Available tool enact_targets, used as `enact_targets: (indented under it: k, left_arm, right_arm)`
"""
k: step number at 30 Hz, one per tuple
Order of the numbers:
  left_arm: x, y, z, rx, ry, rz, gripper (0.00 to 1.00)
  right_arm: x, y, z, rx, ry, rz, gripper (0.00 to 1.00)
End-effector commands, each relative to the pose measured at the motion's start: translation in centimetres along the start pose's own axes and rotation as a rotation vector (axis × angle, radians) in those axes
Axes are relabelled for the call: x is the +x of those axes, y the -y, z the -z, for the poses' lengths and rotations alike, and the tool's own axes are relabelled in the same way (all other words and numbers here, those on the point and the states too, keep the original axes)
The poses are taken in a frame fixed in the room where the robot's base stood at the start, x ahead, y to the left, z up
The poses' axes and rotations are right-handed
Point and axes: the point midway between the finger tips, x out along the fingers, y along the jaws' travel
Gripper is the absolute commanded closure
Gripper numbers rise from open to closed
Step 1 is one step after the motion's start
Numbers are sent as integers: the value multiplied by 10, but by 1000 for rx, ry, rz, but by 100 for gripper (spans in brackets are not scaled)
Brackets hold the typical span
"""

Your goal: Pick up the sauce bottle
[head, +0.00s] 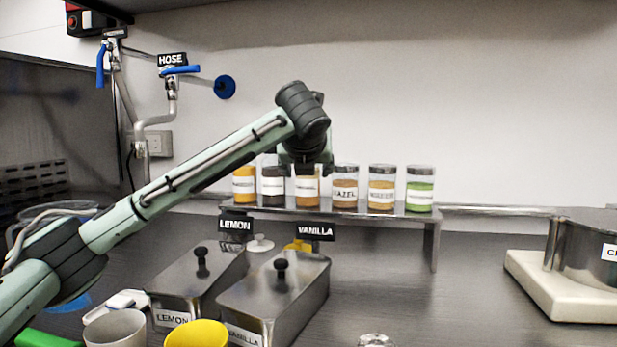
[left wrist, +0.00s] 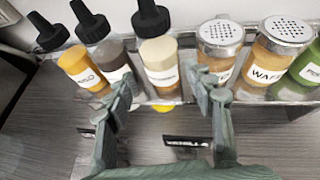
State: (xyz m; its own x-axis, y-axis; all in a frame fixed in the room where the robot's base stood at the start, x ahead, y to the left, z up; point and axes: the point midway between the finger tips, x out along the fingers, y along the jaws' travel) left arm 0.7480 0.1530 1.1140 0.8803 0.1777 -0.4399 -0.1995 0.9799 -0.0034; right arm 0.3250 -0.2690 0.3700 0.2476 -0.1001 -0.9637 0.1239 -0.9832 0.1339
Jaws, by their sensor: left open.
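Three sauce bottles with black nozzle caps stand upright at the left of a metal shelf. They are a yellow one (left wrist: 82,66), a dark brown one (left wrist: 113,58) and a caramel-coloured one (left wrist: 159,66); their labels are too small to read surely. The caramel bottle also shows in the head view (head: 307,192), its top hidden by my left gripper (head: 306,165). In the left wrist view my left gripper (left wrist: 168,92) is open and empty, its fingertips on either side of the caramel bottle's lower part in the picture. I cannot tell whether they touch it. My right gripper is not in view.
Shaker jars, including one marked HAZEL (head: 345,190), share the shelf (head: 400,216) to the right. In front stand lidded LEMON (head: 185,282) and VANILLA (head: 262,305) containers, plus a yellow cup (head: 196,334).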

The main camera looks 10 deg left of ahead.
Motion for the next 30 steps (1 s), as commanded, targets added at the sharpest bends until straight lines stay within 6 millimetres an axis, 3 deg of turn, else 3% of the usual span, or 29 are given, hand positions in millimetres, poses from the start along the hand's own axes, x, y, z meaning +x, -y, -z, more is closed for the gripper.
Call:
enact_targets:
  k: [13,21,30]
  left_arm:
    - [34,0,-2,3,0,-2,46]
    - [72,2,-2,3,0,-2,46]
    - [77,2,-2,4,2,-1,46]
  right_arm:
    - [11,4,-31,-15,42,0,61]
    - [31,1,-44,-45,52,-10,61]
    - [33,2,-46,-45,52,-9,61]
